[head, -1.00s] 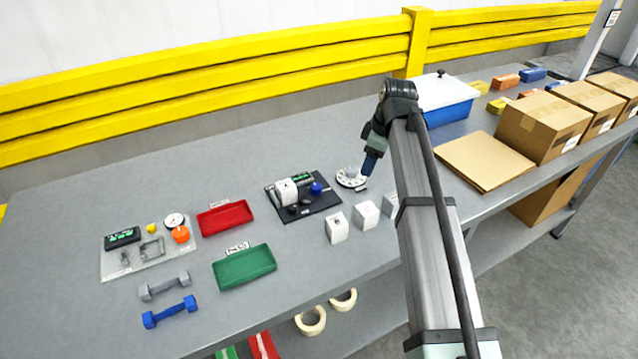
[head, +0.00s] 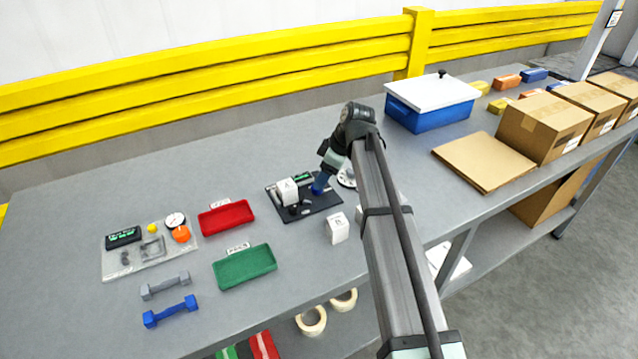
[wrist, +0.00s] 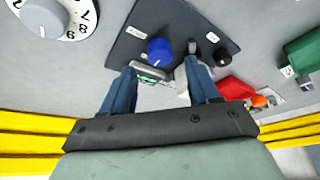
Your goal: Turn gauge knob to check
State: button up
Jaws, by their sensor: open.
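The black gauge plate (head: 322,207) lies on the bench in the head view and fills the upper middle of the wrist view (wrist: 140,40). A round blue knob (wrist: 160,50) stands on it, with a smaller black knob (wrist: 222,57) to its right and a grey unit with a green display (wrist: 150,77) just below. A white block (head: 287,191) sits on the plate's left part. My gripper (wrist: 163,75) is open and empty, its blue fingers apart, with the blue knob ahead between them. In the head view my gripper (head: 320,186) hides most of that knob.
A white numbered dial (wrist: 50,18) lies beside the plate. A white cube (head: 338,228) stands in front. A red tray (head: 226,218) and green tray (head: 245,267) lie to the left. A blue bin with a white lid (head: 430,105) stands at the back right.

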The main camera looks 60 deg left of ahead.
jog(key=shift+x, duration=2.05)
jog(key=shift+c, duration=0.2)
jog(key=c, duration=1)
